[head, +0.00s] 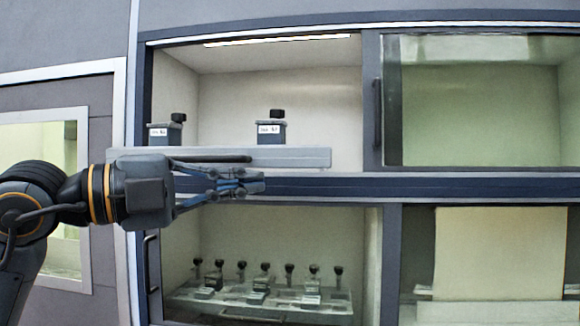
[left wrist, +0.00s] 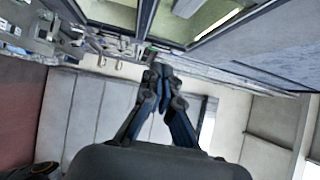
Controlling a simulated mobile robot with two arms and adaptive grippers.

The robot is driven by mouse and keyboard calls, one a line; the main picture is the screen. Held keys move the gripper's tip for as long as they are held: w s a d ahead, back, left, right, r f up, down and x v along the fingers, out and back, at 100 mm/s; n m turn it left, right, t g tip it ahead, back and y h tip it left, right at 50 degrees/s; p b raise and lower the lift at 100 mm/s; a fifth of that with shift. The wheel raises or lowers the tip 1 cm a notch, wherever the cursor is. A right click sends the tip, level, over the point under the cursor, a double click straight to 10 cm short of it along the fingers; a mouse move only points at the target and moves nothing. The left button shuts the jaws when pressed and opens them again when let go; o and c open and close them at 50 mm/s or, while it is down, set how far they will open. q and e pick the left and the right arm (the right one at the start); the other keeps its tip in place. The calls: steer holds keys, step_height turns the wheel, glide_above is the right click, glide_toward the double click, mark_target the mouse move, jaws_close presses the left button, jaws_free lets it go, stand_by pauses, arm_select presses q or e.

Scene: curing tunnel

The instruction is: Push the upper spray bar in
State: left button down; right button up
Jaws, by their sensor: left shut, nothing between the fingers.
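The upper spray bar (head: 300,157) appears to be the long pale grey bar across the front opening of the upper left compartment in the head view. Two dark grey labelled blocks with black caps, a left one (head: 160,135) and a right one (head: 271,131), show at its top edge. My left gripper (head: 258,183) is shut and empty. It points right, just below the bar in the picture, in front of the blue-grey cross rail; I cannot tell if it touches anything. My arm hides part of the bar's left lower side. The left wrist view shows the closed fingertips (left wrist: 163,75).
A dark rail (head: 450,186) separates the upper and lower compartments. The lower left compartment holds a pale tray (head: 335,308) with several black-topped pieces. A glazed panel (head: 470,110) covers the upper right, with a dark vertical handle (head: 377,115) at its left.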

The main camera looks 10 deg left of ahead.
arm_select(q)
steer(key=a+r+n+t+y, duration=0.2)
steer(key=a, duration=0.1)
steer(key=p, duration=0.6)
glide_toward(310, 167)
steer(key=d, duration=0.4)
steer(key=w, duration=0.1)
steer(key=w+p, duration=0.1)
steer(key=w, duration=0.1)
steer(key=shift+w+d+r+p, duration=0.1)
steer(key=shift+d+r+p, duration=0.1)
steer(key=shift+r+p, duration=0.1)
steer(key=shift+w+a+f, duration=0.15)
steer(key=shift+w+f, duration=0.05)
steer(key=shift+w, duration=0.15)
